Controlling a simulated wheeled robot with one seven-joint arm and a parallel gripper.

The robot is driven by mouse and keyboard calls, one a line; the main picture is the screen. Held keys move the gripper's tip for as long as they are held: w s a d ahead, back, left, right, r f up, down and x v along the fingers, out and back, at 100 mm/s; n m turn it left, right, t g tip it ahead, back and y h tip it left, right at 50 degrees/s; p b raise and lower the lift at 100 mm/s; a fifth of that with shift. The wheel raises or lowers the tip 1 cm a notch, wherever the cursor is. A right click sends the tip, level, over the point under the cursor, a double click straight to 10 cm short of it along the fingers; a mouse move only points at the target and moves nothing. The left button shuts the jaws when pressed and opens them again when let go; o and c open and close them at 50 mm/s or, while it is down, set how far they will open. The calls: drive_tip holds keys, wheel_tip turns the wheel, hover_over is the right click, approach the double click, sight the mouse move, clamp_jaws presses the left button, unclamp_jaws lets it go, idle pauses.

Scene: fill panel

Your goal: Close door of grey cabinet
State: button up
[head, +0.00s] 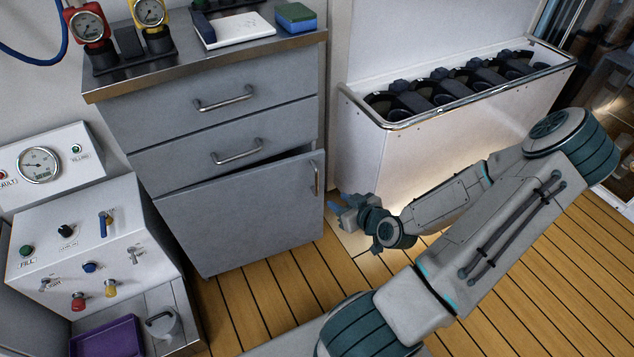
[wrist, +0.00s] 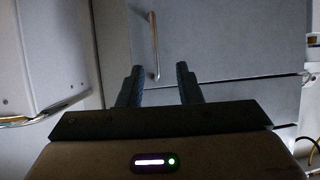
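The grey cabinet (head: 215,130) stands left of centre in the head view, with two shut drawers above a lower door. The door (head: 245,215) is slightly ajar: a dark wedge-shaped gap shows along its top edge towards the right. Its upright metal handle (head: 317,178) is near the right edge. My gripper (head: 335,206) is just right of the door, below the handle's height in the picture. In the wrist view my gripper (wrist: 158,85) is open, its two dark fingers apart with nothing between them. A metal handle (wrist: 154,45) on a grey front shows beyond the fingertips.
A white bin-like unit (head: 430,140) with dark round items in its top stands right of the cabinet, close to my gripper. A white control panel (head: 90,240) with knobs stands at the left. Wooden floor (head: 270,290) lies clear in front of the door.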

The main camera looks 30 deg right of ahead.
sight(317, 193)
drive_tip(key=shift+t, duration=0.4)
drive_tip(key=b+x, duration=0.3)
drive_tip(key=x, duration=0.1)
drive_tip(key=b+x, duration=0.3)
drive_tip(key=x, duration=0.2)
drive_tip(key=b+x, duration=0.3)
drive_tip(key=x, duration=0.1)
drive_tip(key=shift+w+d+r, duration=0.15)
drive_tip(key=shift+w+d, duration=0.2)
drive_tip(key=shift+w, duration=0.1)
